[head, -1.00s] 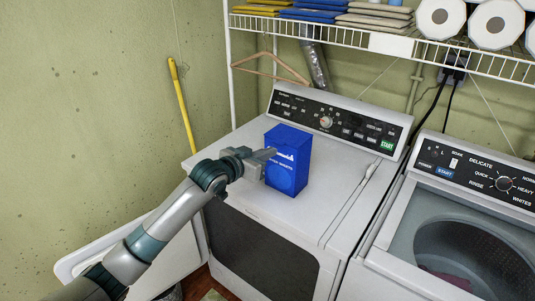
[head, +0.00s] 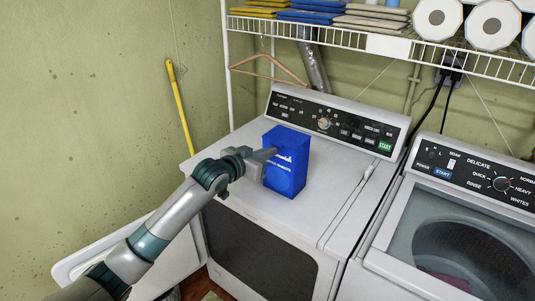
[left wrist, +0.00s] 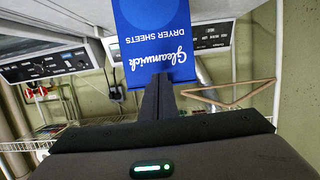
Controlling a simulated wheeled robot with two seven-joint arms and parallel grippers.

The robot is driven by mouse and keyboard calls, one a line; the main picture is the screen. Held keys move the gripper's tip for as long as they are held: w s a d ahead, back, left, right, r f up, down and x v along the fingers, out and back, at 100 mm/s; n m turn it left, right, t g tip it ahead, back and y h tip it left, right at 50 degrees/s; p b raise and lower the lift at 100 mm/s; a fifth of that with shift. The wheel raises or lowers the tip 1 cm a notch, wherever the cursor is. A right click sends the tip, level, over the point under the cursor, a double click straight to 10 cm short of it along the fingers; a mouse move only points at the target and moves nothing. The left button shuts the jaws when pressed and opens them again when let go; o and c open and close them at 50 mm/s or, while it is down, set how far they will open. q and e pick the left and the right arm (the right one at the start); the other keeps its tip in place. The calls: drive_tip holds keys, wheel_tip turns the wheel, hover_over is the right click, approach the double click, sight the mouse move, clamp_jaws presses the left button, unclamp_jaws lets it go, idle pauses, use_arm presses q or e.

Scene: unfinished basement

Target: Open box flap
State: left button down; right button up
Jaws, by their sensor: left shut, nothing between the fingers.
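A blue dryer sheets box (head: 288,178) stands upright on top of the white dryer (head: 330,215). Its top (head: 288,137) faces up; I cannot make out whether its flap is lifted. My left gripper (head: 272,154) is shut and empty, with its fingertips at the upper left part of the box's front. In the left wrist view the box (left wrist: 155,20) appears upside down with its lettering, and the shut fingers (left wrist: 158,85) reach its top edge. Whether they touch it is unclear. My right gripper is out of view.
The dryer's control panel (head: 330,122) rises behind the box. A white washer (head: 385,255) with an open-looking top stands to the right. A wire shelf (head: 350,36) with folded cloths and rolls hangs above. The dryer top right of the box is clear.

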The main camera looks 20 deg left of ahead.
use_arm(q)
drive_tip(key=shift+w+d, duration=0.35)
drive_tip(key=shift+w, duration=0.45)
idle(0.6)
drive_tip(key=shift+s+a+p, duration=0.1)
drive_tip(key=shift+s+p, duration=0.1)
drive_tip(key=shift+p, duration=0.15)
idle(0.5)
drive_tip(key=shift+r, duration=0.1)
drive_tip(key=shift+w+r+p, duration=0.15)
drive_tip(key=shift+r+p, duration=1.7)
drive_tip(key=shift+r, duration=0.1)
drive_tip(key=shift+w+d+r+p, duration=0.1)
drive_tip(key=shift+w+r+p, duration=0.15)
drive_tip(key=shift+r+p, duration=0.25)
drive_tip(key=shift+w+d+r+p, duration=0.1)
drive_tip(key=shift+w+r+p, duration=0.1)
drive_tip(key=shift+r+p, duration=0.3)
drive_tip(key=shift+r, duration=0.15)
